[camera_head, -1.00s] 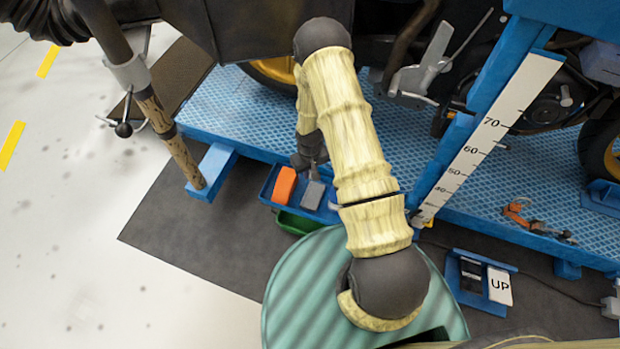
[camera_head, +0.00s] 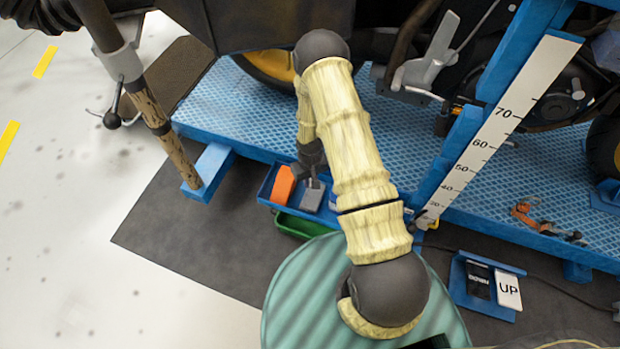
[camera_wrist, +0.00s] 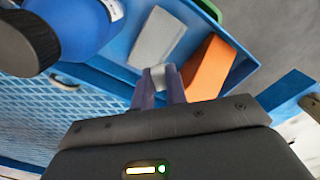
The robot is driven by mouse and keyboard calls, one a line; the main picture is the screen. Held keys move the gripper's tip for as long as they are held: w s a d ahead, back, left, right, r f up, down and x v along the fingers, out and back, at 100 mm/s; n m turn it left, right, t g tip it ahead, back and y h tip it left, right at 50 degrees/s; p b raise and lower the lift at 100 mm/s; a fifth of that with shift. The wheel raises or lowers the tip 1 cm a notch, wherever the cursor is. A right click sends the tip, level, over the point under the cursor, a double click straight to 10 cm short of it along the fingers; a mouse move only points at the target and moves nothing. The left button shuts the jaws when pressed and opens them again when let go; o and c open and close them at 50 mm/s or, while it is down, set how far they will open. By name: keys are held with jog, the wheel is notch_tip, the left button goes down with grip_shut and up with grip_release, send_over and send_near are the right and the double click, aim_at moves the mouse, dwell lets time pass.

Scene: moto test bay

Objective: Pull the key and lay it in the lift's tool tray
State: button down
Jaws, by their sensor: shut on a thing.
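The blue tool tray (camera_head: 266,187) is fixed at the near edge of the lift. In it lie an orange block (camera_head: 284,185) and a grey block (camera_head: 312,197). My gripper (camera_head: 314,181) points down over the tray, by the grey block. In the wrist view my gripper (camera_wrist: 160,84) is shut on a small light-grey piece, the key (camera_wrist: 158,72), mostly hidden between the fingertips. The grey block (camera_wrist: 157,36) and the orange block (camera_wrist: 207,67) lie just past it. I cannot tell whether the key touches the tray floor.
A blue bottle (camera_wrist: 78,22) with a dark cap is close to the fingers' left. A green bin (camera_head: 298,226) sits below the tray. The blue lift deck (camera_head: 235,110) carries a motorcycle. A measuring post (camera_head: 490,135) stands right of my arm. A pedal marked UP (camera_head: 508,291) lies on the floor.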

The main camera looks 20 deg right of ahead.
jog(key=shift+f+b, duration=0.8)
jog(key=shift+f, duration=0.6)
jog(key=c, duration=1.3)
grip_release()
jog(key=shift+r, duration=0.1)
notch_tip(320, 180, up, 17)
jog(key=p, duration=0.7)
jog(key=shift+s+r, duration=0.1)
jog(key=shift+r, duration=0.1)
jog(key=shift+r, duration=0.1)
